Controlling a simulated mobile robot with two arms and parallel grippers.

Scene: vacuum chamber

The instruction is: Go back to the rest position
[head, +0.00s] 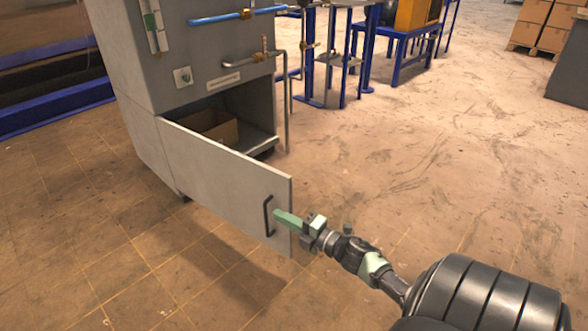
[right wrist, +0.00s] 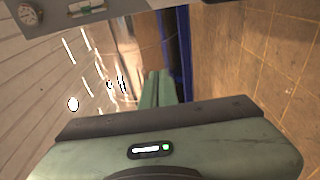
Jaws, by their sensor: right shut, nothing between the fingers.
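My right gripper (head: 278,214) reaches in from the lower right in the head view. Its green fingers are together and hold nothing. Their tips appear right beside the dark handle (head: 267,216) of the grey cabinet door (head: 215,180); I cannot tell whether they touch it. In the right wrist view the fingers (right wrist: 157,88) are also pressed together, pointing away from the camera. The door stands wide open, swung out from the grey cabinet (head: 200,85). My left gripper is not in view.
A cardboard box (head: 222,130) sits inside the open lower compartment. Blue and metal pipes (head: 245,14) run along the cabinet. Blue-framed stands (head: 345,60) are behind it, and stacked boxes (head: 545,25) stand at the far right. The floor (head: 440,150) right of the door is clear.

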